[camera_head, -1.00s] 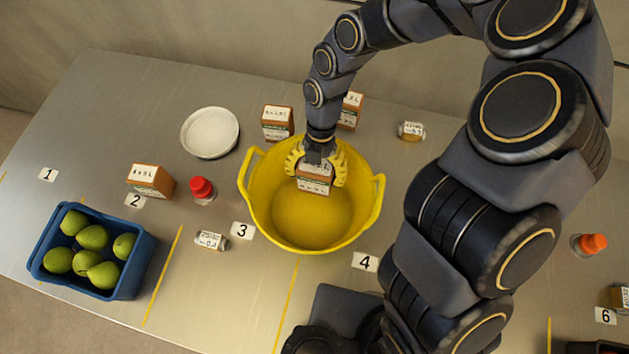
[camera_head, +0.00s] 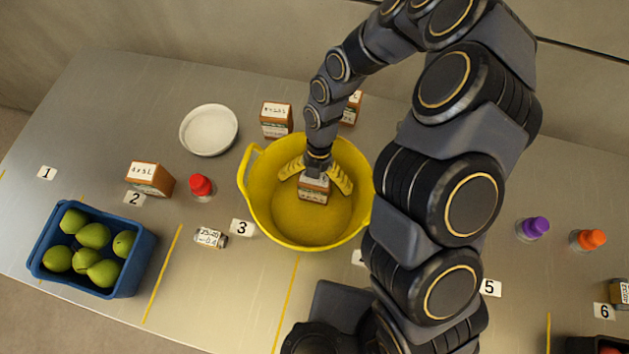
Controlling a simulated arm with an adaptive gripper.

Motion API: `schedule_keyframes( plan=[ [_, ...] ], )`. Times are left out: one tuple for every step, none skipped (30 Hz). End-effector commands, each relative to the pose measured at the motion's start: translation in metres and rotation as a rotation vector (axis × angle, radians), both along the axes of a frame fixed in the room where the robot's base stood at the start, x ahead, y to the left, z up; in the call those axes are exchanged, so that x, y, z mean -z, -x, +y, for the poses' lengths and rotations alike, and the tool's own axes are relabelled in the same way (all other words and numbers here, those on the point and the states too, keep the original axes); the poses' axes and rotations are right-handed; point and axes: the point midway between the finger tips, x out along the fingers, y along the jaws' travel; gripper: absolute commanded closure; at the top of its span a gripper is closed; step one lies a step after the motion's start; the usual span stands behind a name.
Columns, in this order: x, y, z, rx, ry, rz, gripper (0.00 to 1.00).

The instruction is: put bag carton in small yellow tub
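The yellow tub (camera_head: 258,205) with two side handles stands on the metal table near labels 3 and 4. An orange-brown carton with a white label (camera_head: 313,191) is inside the tub, towards its back half. It looks to be on the tub's floor, though the exact contact is hard to see. My gripper (camera_head: 315,180) reaches down into the tub from behind, just above the carton. Its yellow fingers are spread wide to either side, apart from the carton. My arm hides the tub's right side and handle.
Similar cartons stand behind the tub (camera_head: 276,121), (camera_head: 351,108) and at label 2 (camera_head: 149,178). A white plate (camera_head: 209,131), a red-capped bottle (camera_head: 200,187), a small labelled jar (camera_head: 210,237) and a blue crate of green fruit (camera_head: 137,268) lie left. Purple-capped (camera_head: 533,228) and orange-capped (camera_head: 588,239) bottles stand right.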

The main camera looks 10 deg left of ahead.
Motion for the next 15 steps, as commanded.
schedule_keyframes(
  plan=[
    [0.0,0.0,0.0,0.0,0.0,0.0,0.0],
    [0.0,0.0,0.0,0.0,0.0,0.0,0.0],
    [0.0,0.0,0.0,0.0,0.0,0.0,0.0],
    [0.0,0.0,0.0,0.0,0.0,0.0,0.0],
    [0.0,0.0,0.0,0.0,0.0,0.0,0.0],
    [0.0,0.0,0.0,0.0,0.0,0.0,0.0],
    [-0.001,0.0,0.0,0.0,0.0,0.0,0.0],
    [-0.002,0.0,0.0,0.0,0.0,0.0,0.0],
    [-0.004,-0.001,0.0,0.0,-0.001,-0.001,0.0],
    [-0.007,-0.002,0.0,0.0,-0.001,-0.002,0.0],
    [-0.01,-0.003,0.0,0.0,0.0,-0.002,0.0],
    [-0.015,-0.005,0.0,0.0,0.0,-0.002,0.0],
    [-0.02,-0.007,0.001,-0.001,-0.001,-0.003,0.0],
    [-0.026,-0.009,0.001,0.0,-0.004,-0.005,0.0],
    [-0.034,-0.013,0.002,0.001,-0.005,-0.007,0.0]
  ],
)
